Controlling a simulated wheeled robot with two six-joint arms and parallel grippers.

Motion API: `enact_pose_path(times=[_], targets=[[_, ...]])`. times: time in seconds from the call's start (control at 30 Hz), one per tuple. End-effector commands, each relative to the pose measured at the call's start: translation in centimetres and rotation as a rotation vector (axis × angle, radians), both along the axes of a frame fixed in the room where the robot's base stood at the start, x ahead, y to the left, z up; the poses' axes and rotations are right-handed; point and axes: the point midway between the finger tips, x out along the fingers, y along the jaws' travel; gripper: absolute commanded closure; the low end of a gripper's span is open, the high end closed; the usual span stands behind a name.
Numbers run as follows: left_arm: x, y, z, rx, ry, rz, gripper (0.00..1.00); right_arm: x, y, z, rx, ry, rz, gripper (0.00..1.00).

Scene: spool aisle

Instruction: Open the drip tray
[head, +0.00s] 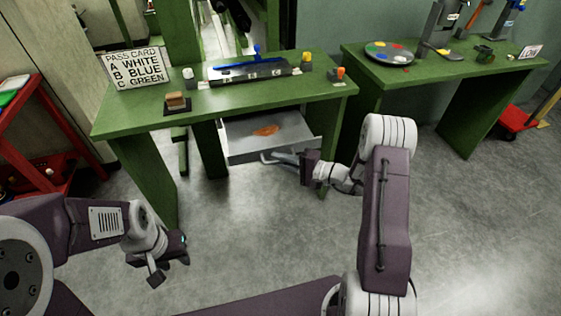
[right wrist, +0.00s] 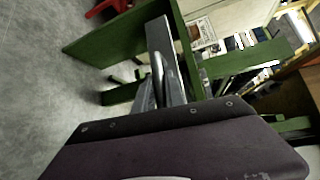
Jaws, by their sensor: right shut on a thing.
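The drip tray (head: 250,145) is a grey metal drawer under the left green table, in the head view. It is slid out toward me, and an orange-brown patch (head: 265,130) shows on its floor. My right gripper (head: 277,157) is shut on the tray's front handle (head: 268,153). The tray (right wrist: 158,35) and its bar handle (right wrist: 158,72) also show in the right wrist view, where the gripper body hides the lower part. My left gripper (head: 172,262) is open and empty over the floor, apart from the table.
A second green table (head: 440,68) stands at right. A red cart (head: 30,130) is at left. The front floor is clear.

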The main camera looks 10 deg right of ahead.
Motion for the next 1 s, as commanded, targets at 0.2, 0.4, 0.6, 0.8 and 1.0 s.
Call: enact_pose_path(times=[0.2, 0.4, 0.6, 0.8, 1.0], targets=[[0.0, 0.0, 0.0, 0.000, 0.000, 0.000, 0.64, 0.0, 0.0, 0.0, 0.000, 0.000, 0.001, 1.00], [0.0, 0.0, 0.0, 0.000, 0.000, 0.000, 0.64, 0.0, 0.0, 0.0, 0.000, 0.000, 0.001, 0.64], [0.0, 0.0, 0.0, 0.000, 0.000, 0.000, 0.64, 0.0, 0.0, 0.0, 0.000, 0.000, 0.000, 0.64], [0.0, 0.0, 0.3, 0.000, 0.000, 0.000, 0.64, -1.8, -2.2, 0.5, 0.000, 0.001, -0.005, 0.64], [0.0, 0.0, 0.5, 0.000, 0.000, 0.000, 0.64, -4.7, -5.3, 1.1, 0.001, 0.000, -0.004, 0.64]])
